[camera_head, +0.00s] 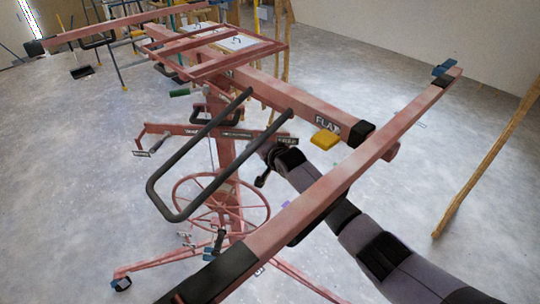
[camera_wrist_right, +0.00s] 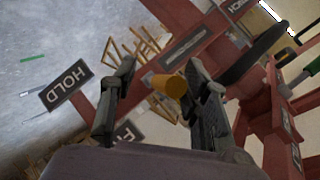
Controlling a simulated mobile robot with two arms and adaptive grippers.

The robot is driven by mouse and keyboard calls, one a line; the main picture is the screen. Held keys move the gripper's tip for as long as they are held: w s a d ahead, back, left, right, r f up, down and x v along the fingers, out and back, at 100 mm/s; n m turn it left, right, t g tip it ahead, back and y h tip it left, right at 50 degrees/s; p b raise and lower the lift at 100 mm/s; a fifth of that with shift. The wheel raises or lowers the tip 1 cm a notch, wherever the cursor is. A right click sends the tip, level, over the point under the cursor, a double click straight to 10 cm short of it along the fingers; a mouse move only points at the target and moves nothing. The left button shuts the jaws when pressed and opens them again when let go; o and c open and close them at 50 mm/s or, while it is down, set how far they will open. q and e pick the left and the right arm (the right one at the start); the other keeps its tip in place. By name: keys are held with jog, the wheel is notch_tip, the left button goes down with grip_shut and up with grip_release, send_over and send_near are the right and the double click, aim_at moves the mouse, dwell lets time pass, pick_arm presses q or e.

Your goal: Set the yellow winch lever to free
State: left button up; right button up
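In the right wrist view a yellow cylindrical grip (camera_wrist_right: 172,86), apparently the winch lever's, lies between the fingers of my right gripper (camera_wrist_right: 160,66). It is close to the right-hand finger, with a gap to the left-hand one. The fingers are apart. A HOLD plate (camera_wrist_right: 67,85) is left of them, at one end of a red bar (camera_wrist_right: 205,38). Another plate (camera_wrist_right: 128,132), only partly readable, is below. In the head view my right gripper (camera_head: 266,165) is small and dark beside the winch bar (camera_head: 225,133); the lever cannot be made out there. My left gripper is not in view.
The red panel lift has a handwheel (camera_head: 221,204), a dark loop handle (camera_head: 170,197) and a long red beam (camera_head: 340,170) crossing above my right arm. A yellow block (camera_head: 325,139) sits by a FLAT label (camera_head: 326,122). A wooden post (camera_head: 485,165) stands right. Grey floor is open at left.

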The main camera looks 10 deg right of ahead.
jog(key=v, duration=0.9)
jog(key=shift+d, duration=0.25)
